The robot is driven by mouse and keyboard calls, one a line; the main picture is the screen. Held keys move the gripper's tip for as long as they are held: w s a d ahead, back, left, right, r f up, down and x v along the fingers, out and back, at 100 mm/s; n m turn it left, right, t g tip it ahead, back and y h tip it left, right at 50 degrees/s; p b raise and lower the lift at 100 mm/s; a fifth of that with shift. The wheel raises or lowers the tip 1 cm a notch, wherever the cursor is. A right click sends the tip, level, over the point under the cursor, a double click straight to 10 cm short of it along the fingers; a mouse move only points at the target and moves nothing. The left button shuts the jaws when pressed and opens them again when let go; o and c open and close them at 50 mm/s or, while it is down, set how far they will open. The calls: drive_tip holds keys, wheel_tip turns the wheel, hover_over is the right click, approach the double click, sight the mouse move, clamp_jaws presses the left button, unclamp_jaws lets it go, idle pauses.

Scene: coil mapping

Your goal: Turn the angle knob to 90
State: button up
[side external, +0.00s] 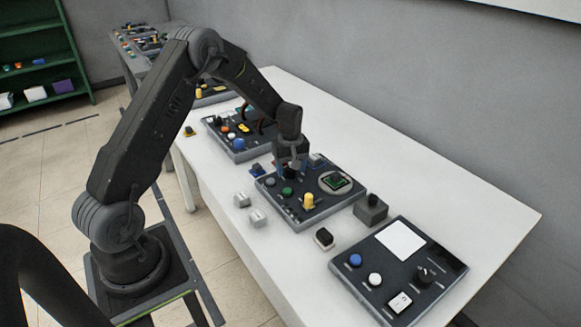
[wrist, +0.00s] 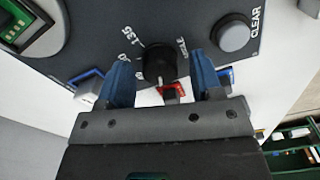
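The angle knob (wrist: 158,61) is black and round on a dark panel. In the wrist view a white pointer mark shows at its lower edge, and the printed 135 and part of the word ANGLE show beside it. Other scale numbers are partly covered. My gripper (wrist: 160,68) is open, with one blue finger on each side of the knob and visible gaps between. In the side external view my gripper (side external: 291,165) points down over the back of the middle panel (side external: 318,213), and the knob is mostly hidden beneath it.
A grey CLEAR button (wrist: 233,37) is close to one finger. A round dial with a green chip (side external: 336,182) and a yellow knob (side external: 308,201) are on the same panel. Blue (wrist: 86,76) and red (wrist: 222,76) parts lie just past the panel edge.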

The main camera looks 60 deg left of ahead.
drive_tip(key=c, duration=0.9)
drive_tip(key=shift+m, duration=0.3)
drive_tip(key=m, duration=0.3)
drive_tip(key=shift+m, duration=0.3)
drive_tip(key=m, duration=0.4)
drive_tip(key=shift+m, duration=0.3)
drive_tip(key=m, duration=0.4)
drive_tip(key=shift+m, duration=2.5)
